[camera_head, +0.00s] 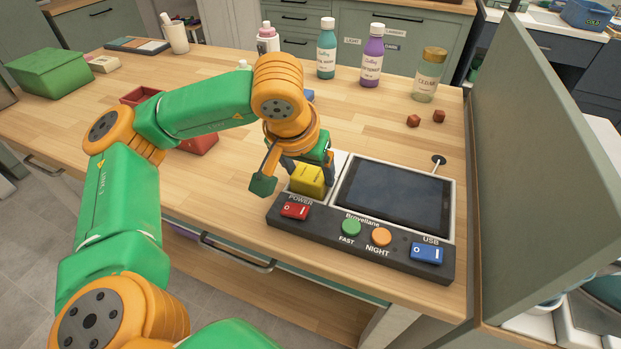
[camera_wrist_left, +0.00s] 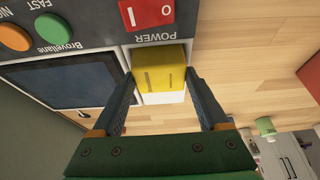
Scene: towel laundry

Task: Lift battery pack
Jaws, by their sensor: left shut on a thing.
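The yellow battery pack (camera_head: 309,181) sits at the left end of the control panel (camera_head: 352,243), behind the red POWER switch (camera_head: 295,210). My left gripper (camera_head: 303,166) reaches down over it and is shut on it. In the left wrist view, the pack (camera_wrist_left: 160,68) lies between the two dark fingers of the left gripper (camera_wrist_left: 162,82). White casing shows around the pack. I cannot tell whether the pack is clear of its bay. My right gripper is not in view.
A dark screen (camera_head: 396,196) is right of the pack. Green (camera_head: 350,227) and orange (camera_head: 381,237) buttons and a blue USB switch (camera_head: 428,252) line the panel's front. Several bottles stand at the back. A tall green-grey panel (camera_head: 545,160) bounds the right side.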

